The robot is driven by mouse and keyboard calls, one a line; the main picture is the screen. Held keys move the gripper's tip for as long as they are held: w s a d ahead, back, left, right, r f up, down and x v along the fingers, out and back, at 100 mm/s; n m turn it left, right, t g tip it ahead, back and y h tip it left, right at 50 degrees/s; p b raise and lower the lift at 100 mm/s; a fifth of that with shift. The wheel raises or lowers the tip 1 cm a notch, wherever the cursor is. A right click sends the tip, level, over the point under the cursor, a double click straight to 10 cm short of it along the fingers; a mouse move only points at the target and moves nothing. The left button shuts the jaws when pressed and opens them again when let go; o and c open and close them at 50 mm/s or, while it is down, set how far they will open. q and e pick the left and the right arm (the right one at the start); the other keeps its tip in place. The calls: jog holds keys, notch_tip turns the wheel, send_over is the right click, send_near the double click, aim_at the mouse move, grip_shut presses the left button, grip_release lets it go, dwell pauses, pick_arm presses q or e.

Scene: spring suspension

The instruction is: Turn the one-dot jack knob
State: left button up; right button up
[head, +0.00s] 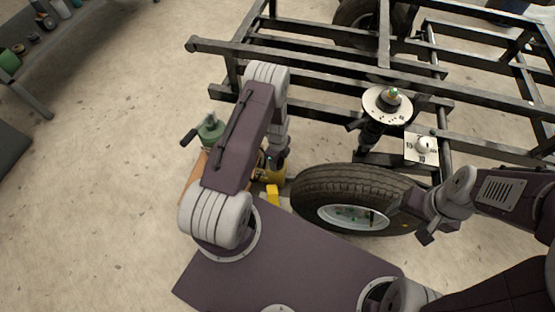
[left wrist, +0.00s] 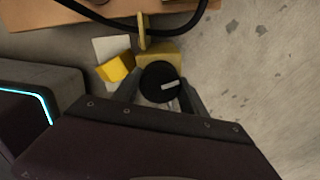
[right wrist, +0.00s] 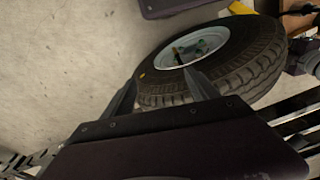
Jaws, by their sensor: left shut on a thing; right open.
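A round black knob (left wrist: 160,80) with a white bar mark sits on a yellow jack (left wrist: 157,54) in the left wrist view. My left gripper (left wrist: 160,92) is shut on this knob, one finger on each side. No dots can be made out on it. In the head view the yellow jack (head: 271,175) stands on the floor left of the tire, and my left arm partly hides it. My right gripper (right wrist: 163,92) is open and empty, with its fingers in front of the tire in the right wrist view.
A black tire (head: 308,190) with a grey rim lies beside the black metal frame (head: 300,55). A white dial plate (head: 414,157) and a round spring plate (head: 372,103) are on the frame. A green item (head: 210,130) stands behind my left arm.

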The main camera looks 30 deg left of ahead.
pick_arm(q)
jog(key=n+p, duration=0.1)
jog(key=n, duration=0.2)
jog(key=shift+r+n+p, duration=0.1)
jog(key=shift+n+p, duration=0.25)
jog(key=shift+n, duration=0.05)
jog(key=n+p, duration=0.1)
jog(key=n, duration=0.2)
jog(key=shift+n, duration=0.3)
jog(key=n+p, duration=0.1)
jog(key=n, duration=0.2)
jog(key=shift+n, duration=0.3)
jog(key=n+p, duration=0.1)
jog(key=n, duration=0.8)
jog(key=shift+p, duration=0.4)
jog(key=n, duration=0.4)
jog(key=shift+n, duration=0.3)
jog(key=n, duration=0.4)
jog(key=shift+p, duration=0.4)
jog(key=shift+n, duration=2.2)
